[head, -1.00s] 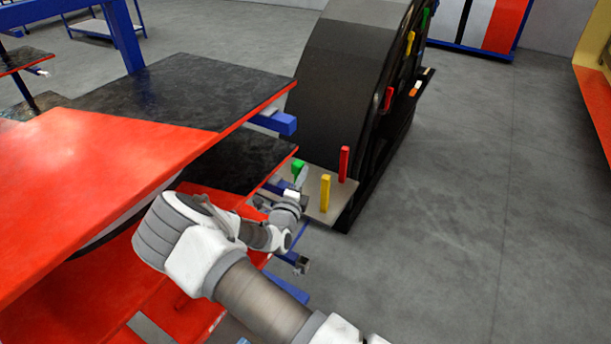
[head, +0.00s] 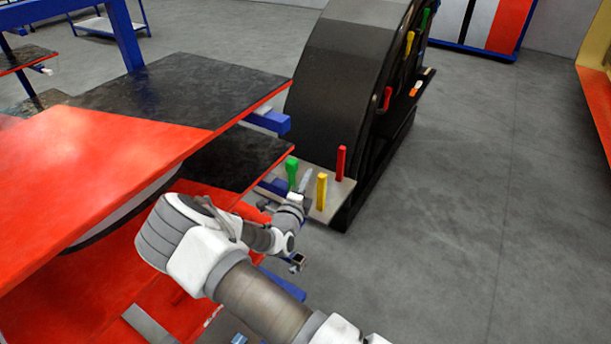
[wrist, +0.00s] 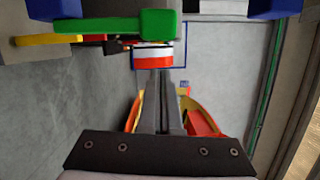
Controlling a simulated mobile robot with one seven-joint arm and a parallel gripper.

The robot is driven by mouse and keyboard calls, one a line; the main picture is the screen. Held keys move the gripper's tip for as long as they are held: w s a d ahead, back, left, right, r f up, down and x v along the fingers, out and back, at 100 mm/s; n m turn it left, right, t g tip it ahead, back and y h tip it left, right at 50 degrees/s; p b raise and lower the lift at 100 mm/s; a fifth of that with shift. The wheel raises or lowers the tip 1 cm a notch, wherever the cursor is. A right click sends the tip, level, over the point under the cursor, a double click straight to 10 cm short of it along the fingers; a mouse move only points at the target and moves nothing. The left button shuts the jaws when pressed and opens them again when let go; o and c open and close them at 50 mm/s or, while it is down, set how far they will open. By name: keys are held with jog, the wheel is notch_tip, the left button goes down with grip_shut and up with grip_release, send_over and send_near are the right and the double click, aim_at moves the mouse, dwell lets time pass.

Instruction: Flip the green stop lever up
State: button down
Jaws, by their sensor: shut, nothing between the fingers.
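The green lever (head: 291,173) stands up from the left side of a plate at the front of the black drum in the head view, roughly upright like its neighbours. In the wrist view the green lever (wrist: 130,23) lies across the upper part of the picture, beyond my fingertips. My gripper (head: 306,177) is just right of the green lever, between it and the yellow lever. A small gap shows between gripper and green lever. In the wrist view my gripper (wrist: 160,75) has its fingers together with nothing between them.
A yellow lever (head: 322,191) and a red lever (head: 341,163) stand on the same grey plate (head: 343,190), close right of my gripper. The black drum (head: 335,85) rises behind. Red and black tables (head: 130,150) are on the left. Open floor (head: 460,200) lies right.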

jog(key=b+v, duration=0.1)
jog(key=v, duration=0.9)
jog(key=shift+s+d+b, duration=0.2)
jog(key=shift+b, duration=0.1)
